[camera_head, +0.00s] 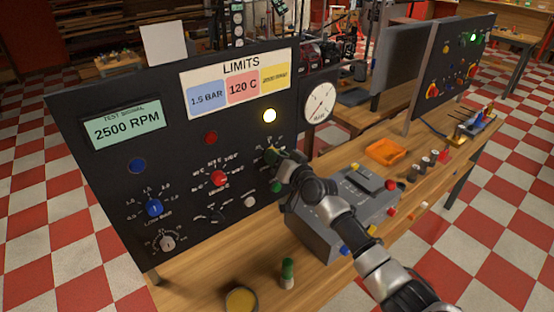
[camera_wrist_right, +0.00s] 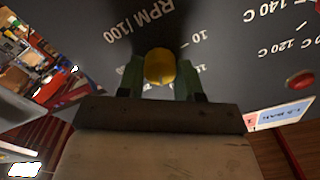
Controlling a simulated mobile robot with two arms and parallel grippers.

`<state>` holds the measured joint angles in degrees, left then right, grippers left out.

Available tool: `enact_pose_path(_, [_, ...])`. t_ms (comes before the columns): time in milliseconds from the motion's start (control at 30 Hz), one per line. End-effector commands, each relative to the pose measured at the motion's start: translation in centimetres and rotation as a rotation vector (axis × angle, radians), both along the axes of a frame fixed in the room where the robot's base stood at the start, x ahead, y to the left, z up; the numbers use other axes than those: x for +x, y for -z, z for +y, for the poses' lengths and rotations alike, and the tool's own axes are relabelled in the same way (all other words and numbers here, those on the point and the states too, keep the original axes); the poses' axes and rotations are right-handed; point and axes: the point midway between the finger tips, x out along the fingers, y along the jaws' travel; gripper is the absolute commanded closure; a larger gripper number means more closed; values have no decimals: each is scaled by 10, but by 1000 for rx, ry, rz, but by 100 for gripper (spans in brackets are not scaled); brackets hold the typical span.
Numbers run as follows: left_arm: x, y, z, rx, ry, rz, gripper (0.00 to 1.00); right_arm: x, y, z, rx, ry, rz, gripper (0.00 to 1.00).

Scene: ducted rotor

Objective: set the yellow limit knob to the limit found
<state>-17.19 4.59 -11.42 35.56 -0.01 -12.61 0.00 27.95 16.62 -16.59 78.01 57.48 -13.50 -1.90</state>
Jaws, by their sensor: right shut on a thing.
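The yellow limit knob (camera_wrist_right: 160,67) sits on the black panel, beside printed RPM/100 lettering. My right gripper (camera_wrist_right: 161,80) is shut on it, with a green-tinted finger on each side. In the head view my right gripper (camera_head: 275,160) reaches the panel's right part and hides the yellow knob and most of its scale. The display (camera_head: 127,122) reads 2500 RPM. The yellow limit card (camera_head: 276,79) is at the upper right, its figure too small to read surely. My left gripper is not in view.
The red knob (camera_head: 219,178) is just left of my right gripper. The blue knob (camera_head: 154,208) is lower left. A dial gauge (camera_head: 319,103) is at the panel's right. A grey box (camera_head: 310,232) with buttons stands under my right arm. An orange tray (camera_head: 385,152) is farther right.

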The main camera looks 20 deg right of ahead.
Motion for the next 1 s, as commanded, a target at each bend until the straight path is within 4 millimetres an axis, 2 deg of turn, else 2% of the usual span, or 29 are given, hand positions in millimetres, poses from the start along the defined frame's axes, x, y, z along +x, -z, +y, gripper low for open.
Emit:
enact_pose_path(500, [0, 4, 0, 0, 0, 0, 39, 0, 0, 0, 371, -1, 134, 88])
enact_pose_path(1000, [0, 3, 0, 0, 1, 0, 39, 0, 0, 0, 475, 0, 172, 88])
